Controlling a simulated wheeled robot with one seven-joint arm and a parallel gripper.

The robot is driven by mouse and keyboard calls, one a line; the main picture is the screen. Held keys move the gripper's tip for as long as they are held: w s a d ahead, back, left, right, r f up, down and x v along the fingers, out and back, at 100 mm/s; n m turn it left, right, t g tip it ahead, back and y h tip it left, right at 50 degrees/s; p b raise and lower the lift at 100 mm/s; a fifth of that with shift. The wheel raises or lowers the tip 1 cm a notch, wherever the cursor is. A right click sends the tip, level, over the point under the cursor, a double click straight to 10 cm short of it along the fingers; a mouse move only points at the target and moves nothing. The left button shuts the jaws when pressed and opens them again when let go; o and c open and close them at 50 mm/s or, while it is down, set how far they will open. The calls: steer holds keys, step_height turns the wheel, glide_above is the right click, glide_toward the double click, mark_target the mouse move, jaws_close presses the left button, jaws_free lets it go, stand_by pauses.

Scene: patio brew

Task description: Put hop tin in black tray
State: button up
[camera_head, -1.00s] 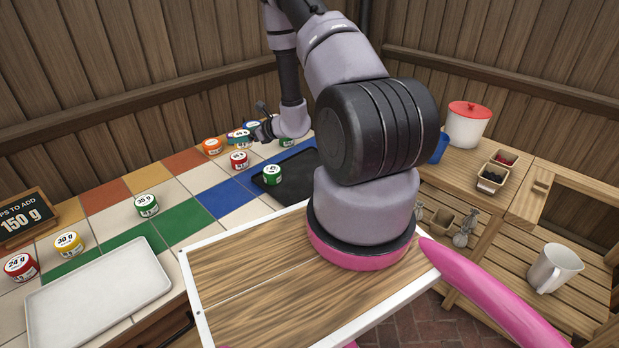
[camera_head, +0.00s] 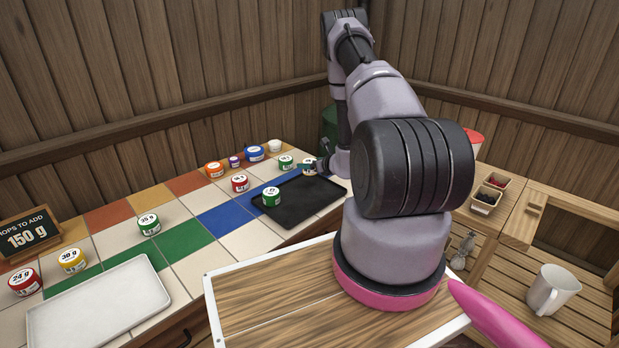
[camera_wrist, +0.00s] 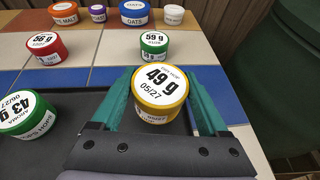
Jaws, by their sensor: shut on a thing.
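My gripper (camera_wrist: 160,80) is shut on a yellow hop tin (camera_wrist: 160,92) with a white lid marked 49 g, one teal finger on each side. In the head view the gripper (camera_head: 310,167) and tin are at the far right part of the black tray (camera_head: 298,210). The tray (camera_wrist: 75,108) shows under and left of the tin in the wrist view; I cannot tell whether the tin touches it. A green 43 g tin (camera_head: 271,197) stands at the tray's left side and also shows in the wrist view (camera_wrist: 22,118).
A red 56 g tin (camera_wrist: 45,50) and a green 59 g tin (camera_wrist: 154,46) stand behind the tray. Several more tins line the back. A white tray (camera_head: 98,305) lies at front left. The tray's middle is clear.

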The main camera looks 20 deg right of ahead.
mark_target(309, 173)
steer(key=shift+f, duration=2.2)
